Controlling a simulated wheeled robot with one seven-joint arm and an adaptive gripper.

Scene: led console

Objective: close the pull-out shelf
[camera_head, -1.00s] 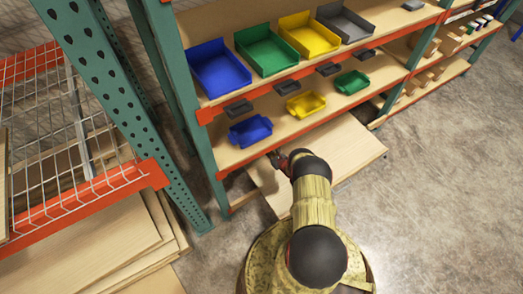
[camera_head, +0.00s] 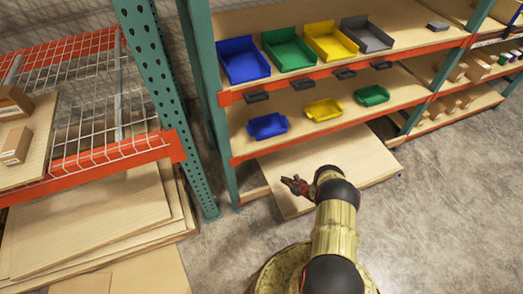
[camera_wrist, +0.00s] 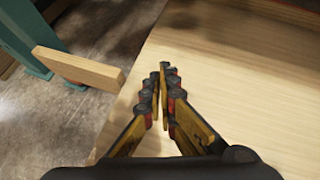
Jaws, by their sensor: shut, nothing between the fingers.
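The pull-out shelf (camera_head: 345,158) is a pale wooden board at the bottom of the rack. It sticks out toward me past the rack's front, low over the floor. My gripper (camera_head: 292,182) is over the left part of this board. In the wrist view my gripper (camera_wrist: 162,72) has its fingertips together with nothing between them, and the shelf (camera_wrist: 240,80) fills the right side below it. I cannot tell whether the fingers touch the board. The back of the shelf is hidden under the rack's lower level.
A short wooden bar (camera_wrist: 78,68) lies left of the shelf by the green post (camera_head: 226,180). Blue, green, yellow and grey bins (camera_head: 243,60) stand on the rack above. A wire-mesh rack (camera_head: 85,100) and stacked boards (camera_head: 95,225) are at left. Concrete floor (camera_head: 445,190) is clear at right.

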